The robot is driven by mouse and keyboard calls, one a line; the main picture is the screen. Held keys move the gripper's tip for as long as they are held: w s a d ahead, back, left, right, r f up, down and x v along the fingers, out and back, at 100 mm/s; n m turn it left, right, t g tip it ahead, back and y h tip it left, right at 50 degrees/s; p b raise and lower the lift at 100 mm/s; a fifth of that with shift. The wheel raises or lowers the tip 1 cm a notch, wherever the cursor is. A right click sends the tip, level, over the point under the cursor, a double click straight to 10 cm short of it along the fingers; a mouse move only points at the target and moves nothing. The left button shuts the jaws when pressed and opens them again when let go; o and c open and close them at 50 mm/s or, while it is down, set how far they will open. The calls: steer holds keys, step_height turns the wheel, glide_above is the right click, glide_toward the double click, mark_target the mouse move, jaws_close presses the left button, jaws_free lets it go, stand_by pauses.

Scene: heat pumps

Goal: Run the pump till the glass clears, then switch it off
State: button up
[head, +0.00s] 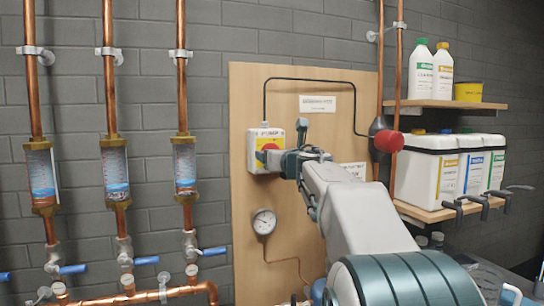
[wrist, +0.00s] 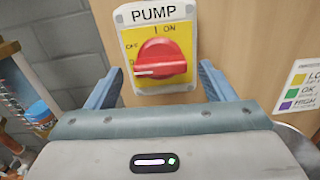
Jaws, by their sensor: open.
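The pump switch (wrist: 160,60) is a yellow plate marked PUMP with a red rotary knob (wrist: 162,62). The knob's white mark points left, toward the O/OFF side; I ON is at the top. In the head view the switch box (head: 255,140) is on the wooden board, partly hidden by my gripper (head: 278,161). My gripper (wrist: 160,88) is open, its fingers apart on either side below the knob, not closed on it. Three sight glasses (head: 41,175), (head: 115,172), (head: 185,167) sit on copper pipes.
A pressure gauge (head: 264,222) is on the board below the switch. Blue-handled valves (head: 213,250) are under the glasses. A red cylinder-like part (head: 389,141) is right of the board. Shelves with bottles (head: 421,70) and white jugs (head: 428,175) stand at right.

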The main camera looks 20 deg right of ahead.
steer(key=s, duration=0.6)
steer(key=shift+s+b, duration=0.25)
steer(key=shift+b, duration=0.1)
steer(key=s+a+f+m+g+h+p, duration=0.1)
steer(key=s+f+m+g+h, duration=0.15)
steer(key=s+f+m, duration=0.6)
steer(key=s+a+f+m+g+h+p, duration=0.1)
steer(key=s+f+m+g+h+p, duration=0.2)
steer(key=f+m, duration=0.9)
steer(key=s+a+f+m+g+y, duration=0.2)
steer(key=s+a+f+m+g, duration=0.3)
steer(key=s, duration=0.4)
steer(key=s+a+f+m+g+y, duration=0.3)
steer(key=s+a+f+m, duration=0.3)
steer(key=s+f+m, duration=0.2)
steer(key=shift+s+f+m+g, duration=0.3)
steer(key=shift+s+m+g, duration=0.55)
steer(key=shift+s+m, duration=0.25)
